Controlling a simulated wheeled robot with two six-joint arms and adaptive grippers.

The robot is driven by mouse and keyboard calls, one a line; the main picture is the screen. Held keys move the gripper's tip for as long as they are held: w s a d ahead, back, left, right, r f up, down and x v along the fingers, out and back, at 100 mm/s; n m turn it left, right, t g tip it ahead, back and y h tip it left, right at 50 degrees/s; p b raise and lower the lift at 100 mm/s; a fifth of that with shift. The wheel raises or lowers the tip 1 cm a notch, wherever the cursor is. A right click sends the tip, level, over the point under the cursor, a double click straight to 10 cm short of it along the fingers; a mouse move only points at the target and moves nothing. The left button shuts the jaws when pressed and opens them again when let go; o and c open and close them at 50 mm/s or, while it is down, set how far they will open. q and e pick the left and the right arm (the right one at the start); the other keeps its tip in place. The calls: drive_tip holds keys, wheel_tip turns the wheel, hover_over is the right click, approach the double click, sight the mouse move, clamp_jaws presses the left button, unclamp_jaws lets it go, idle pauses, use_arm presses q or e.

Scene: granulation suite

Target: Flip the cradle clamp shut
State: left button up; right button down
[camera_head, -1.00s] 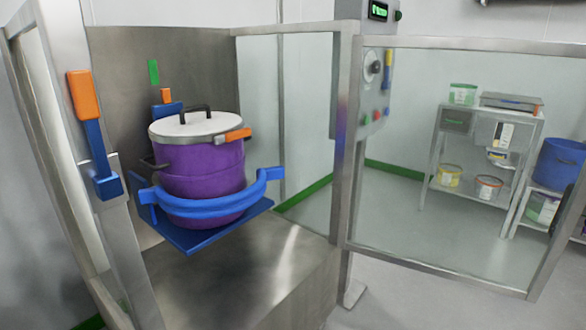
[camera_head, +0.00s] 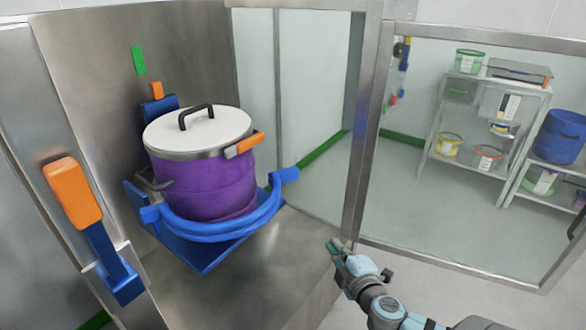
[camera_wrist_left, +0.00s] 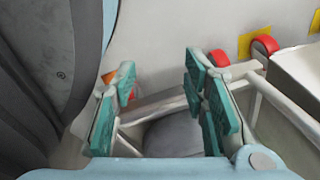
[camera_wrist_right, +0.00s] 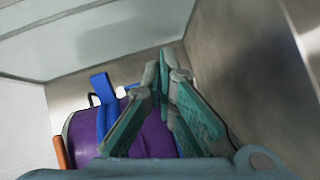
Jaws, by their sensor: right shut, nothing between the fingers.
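A purple pot (camera_head: 205,186) with a white lid (camera_head: 197,130) sits on a blue cradle (camera_head: 205,256). A blue curved clamp bar (camera_head: 222,231) wraps around the pot's front. Its right end (camera_head: 290,175) sticks out, apart from the pot. An orange latch handle (camera_head: 250,143) is at the lid's right rim. My right gripper (camera_head: 333,246) is to the right of the cradle, shut and empty, not touching it. The right wrist view shows the pot (camera_wrist_right: 152,138) and a blue bar end (camera_wrist_right: 102,88) left of the fingers. My left gripper (camera_wrist_left: 160,78) is open and empty, outside the head view.
A steel post (camera_head: 365,130) and glazed door frame stand right of the cradle. A blue lever with an orange grip (camera_head: 72,193) is on the left post. The steel ledge below the cradle is clear. Shelves with tubs stand behind right.

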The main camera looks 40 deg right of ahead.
sight(291, 178)
drive_tip(key=w+a+r+n+t+y+p, duration=0.1)
drive_tip(key=w+r+n+t, duration=0.15)
drive_tip(key=r, duration=0.25)
drive_tip(key=w+a+r+n+t+y, duration=0.1)
drive_tip(key=a+r+n+y, duration=0.15)
drive_tip(key=r, duration=0.35)
drive_tip(key=shift+h, duration=0.45)
drive_tip(key=w+d, duration=0.1)
drive_tip(key=w, duration=0.3)
drive_tip(key=w+d, duration=0.1)
drive_tip(key=w, duration=0.3)
drive_tip(key=w+d, duration=0.1)
drive_tip(key=w, duration=0.4)
drive_tip(key=shift+f, duration=0.3)
use_arm(q)
drive_tip(key=s, duration=0.4)
drive_tip(key=shift+s+a+r, duration=0.2)
drive_tip(key=shift+a+r, duration=0.15)
